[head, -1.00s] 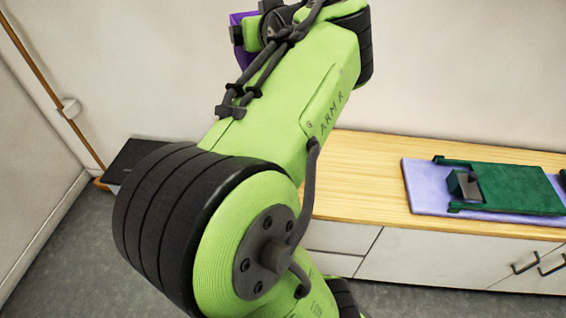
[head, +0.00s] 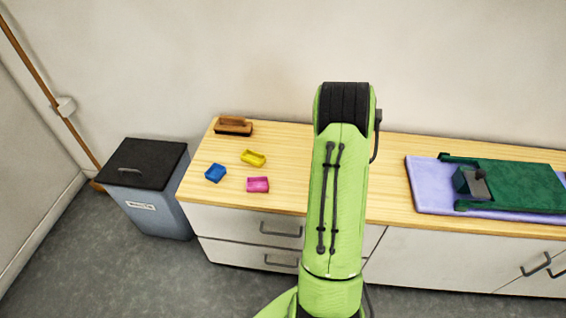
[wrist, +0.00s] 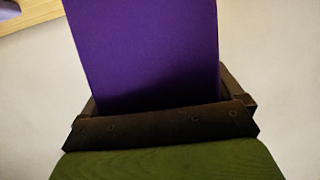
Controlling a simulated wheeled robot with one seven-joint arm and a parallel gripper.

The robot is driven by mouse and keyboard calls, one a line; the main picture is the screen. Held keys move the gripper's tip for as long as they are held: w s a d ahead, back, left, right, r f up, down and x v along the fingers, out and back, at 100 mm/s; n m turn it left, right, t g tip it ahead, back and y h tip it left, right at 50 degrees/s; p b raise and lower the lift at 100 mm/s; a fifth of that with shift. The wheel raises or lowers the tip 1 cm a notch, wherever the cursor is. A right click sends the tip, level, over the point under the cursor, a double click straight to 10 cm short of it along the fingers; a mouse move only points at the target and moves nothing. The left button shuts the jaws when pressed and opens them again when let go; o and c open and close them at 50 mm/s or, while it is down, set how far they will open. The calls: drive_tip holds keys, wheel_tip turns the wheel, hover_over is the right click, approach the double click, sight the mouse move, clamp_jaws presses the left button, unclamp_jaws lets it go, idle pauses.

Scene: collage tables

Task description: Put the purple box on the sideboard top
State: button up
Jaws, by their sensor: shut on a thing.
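The purple box (wrist: 145,50) fills the upper middle of the wrist view. My gripper (wrist: 165,112) is shut on its lower end there. In the head view my arm hides both the gripper and the purple box. The sideboard top (head: 288,146) is pale wood and runs along the wall in the head view. My arm stands across its middle. A strip of wood also shows at the upper left of the wrist view (wrist: 35,14). I cannot tell how high the box is above the top.
A lilac mat (head: 428,190) with a green device (head: 520,187) lies at the right. A grey bin (head: 158,210) stands left. Bare wood shows around the trays.

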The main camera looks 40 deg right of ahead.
wheel_tip(320, 180, down, 11)
drive_tip(key=b, duration=0.3)
drive_tip(key=shift+s+b, duration=0.15)
drive_tip(key=shift+b, duration=0.2)
drive_tip(key=o, duration=1)
drive_tip(key=shift+r, duration=0.1)
